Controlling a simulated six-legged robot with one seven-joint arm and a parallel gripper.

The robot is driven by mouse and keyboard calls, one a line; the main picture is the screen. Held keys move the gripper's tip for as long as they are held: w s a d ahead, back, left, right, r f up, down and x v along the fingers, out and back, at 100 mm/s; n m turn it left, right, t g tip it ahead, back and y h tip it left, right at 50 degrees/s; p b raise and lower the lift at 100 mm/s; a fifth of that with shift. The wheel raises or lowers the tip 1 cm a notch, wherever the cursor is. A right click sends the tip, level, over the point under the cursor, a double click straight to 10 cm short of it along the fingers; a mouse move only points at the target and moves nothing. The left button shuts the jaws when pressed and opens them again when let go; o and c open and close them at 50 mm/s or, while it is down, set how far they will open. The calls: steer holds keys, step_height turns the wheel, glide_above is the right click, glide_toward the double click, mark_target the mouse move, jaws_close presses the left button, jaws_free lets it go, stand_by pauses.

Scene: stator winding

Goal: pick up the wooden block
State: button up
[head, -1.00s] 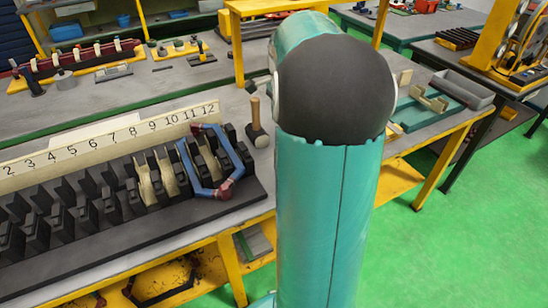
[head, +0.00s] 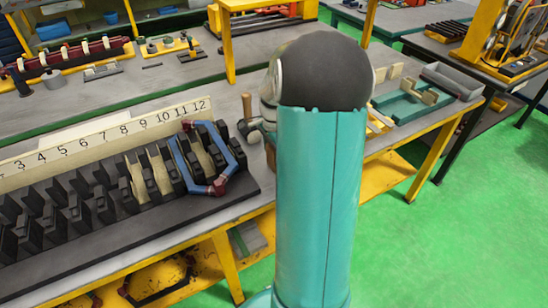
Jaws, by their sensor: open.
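My teal arm (head: 318,200) fills the middle of the head view, and its dark, rounded upper joint hides the table behind it. My gripper is not visible, with the arm in front of that area. Which piece is the wooden block is unclear. A small brown piece (head: 271,153) shows at the arm's left edge, mostly hidden. Light tan pieces (head: 388,72) stand on the table just right of the arm, and flat tan strips (head: 379,120) lie nearer.
A wooden-handled mallet (head: 247,106) stands left of the arm, partly covered. A numbered board (head: 100,139) runs behind a row of dark slotted holders (head: 100,200). A blue coil (head: 238,155) lies on the right holders. A teal fixture (head: 411,103) and grey tray (head: 452,82) sit at right.

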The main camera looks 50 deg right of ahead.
steer(key=shift+f, duration=0.1)
steer(key=shift+c, duration=0.4)
steer(key=c, duration=1.3)
